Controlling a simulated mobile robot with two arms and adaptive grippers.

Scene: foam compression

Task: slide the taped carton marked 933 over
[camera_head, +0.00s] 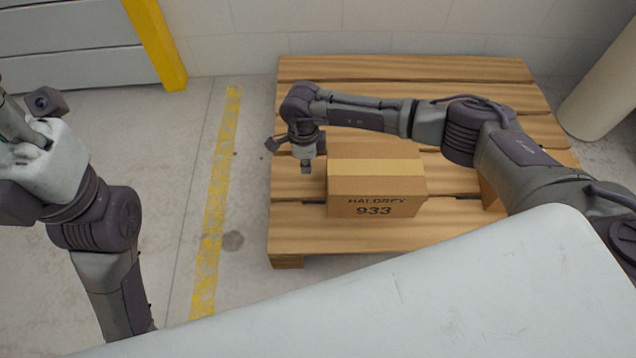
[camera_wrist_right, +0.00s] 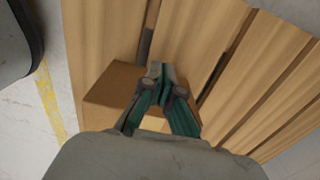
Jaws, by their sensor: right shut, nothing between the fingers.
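The taped carton marked 933 (camera_head: 375,188) sits upright on a wooden pallet (camera_head: 400,235), with a pale yellow tape band along its top and the marking on its near face. It also shows in the right wrist view (camera_wrist_right: 105,88), partly hidden by my gripper. My right gripper (camera_head: 306,168) points down just left of the carton's left end. In the right wrist view its green-padded fingers (camera_wrist_right: 161,72) are together and empty. I cannot tell whether they touch the carton. My left arm's wrist is at the left edge; its fingertips do not show.
Bare slats lie around the carton. A brown piece (camera_head: 488,192) right of it is mostly hidden by my right arm. A yellow floor line (camera_head: 215,190) runs left of the pallet. A pale cylinder (camera_head: 604,90) stands at right; a wall is behind.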

